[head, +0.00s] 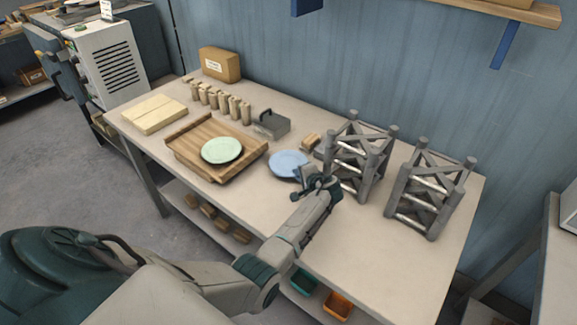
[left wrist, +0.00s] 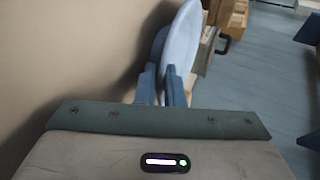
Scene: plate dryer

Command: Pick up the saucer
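The light blue saucer (head: 288,164) is over the table, right of the wooden board in the head view. My left gripper (head: 318,182) is at its right rim. In the left wrist view the saucer (left wrist: 181,45) appears nearly edge-on, with its rim between the two fingers (left wrist: 161,88). The fingers are close together, one on each side of the rim, and look shut on it. The fingertips at the rim are partly hidden. I cannot tell whether the saucer touches the table. My right gripper is not in view.
A pale green plate (head: 221,150) lies on the wooden board (head: 190,150). A grey holder (head: 271,125) and small wooden blocks (head: 311,142) stand behind the saucer. Two grey racks (head: 357,160) (head: 428,192) stand to the right. The table's front right (head: 380,260) is clear.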

